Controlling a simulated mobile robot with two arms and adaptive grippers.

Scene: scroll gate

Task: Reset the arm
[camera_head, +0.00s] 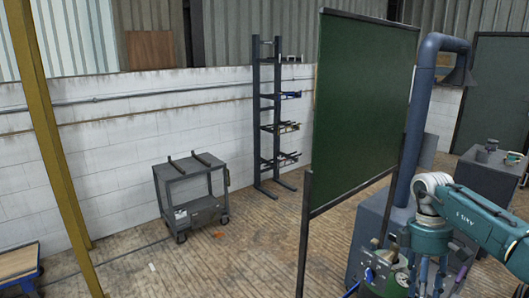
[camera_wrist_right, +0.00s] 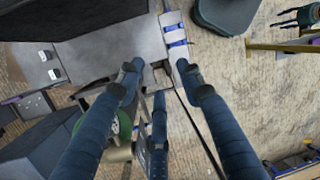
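My right arm, teal with a white joint, comes in from the right in the head view. Its blue-fingered gripper (camera_head: 431,278) points down at the lower right, in front of a grey machine (camera_head: 372,235) with a green round part (camera_head: 388,282). In the right wrist view the fingers of the right gripper (camera_wrist_right: 158,74) are spread apart, with nothing seen held between them. Whether the fingers touch the machine cannot be told. My left gripper is not in view.
A green panel (camera_head: 362,100) on dark posts stands left of the right arm. A blue pipe (camera_head: 418,120) rises behind it. A grey cart (camera_head: 190,190) and a dark rack (camera_head: 267,115) stand by the white wall. A yellow post (camera_head: 52,150) is at left. Wooden floor between is mostly clear.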

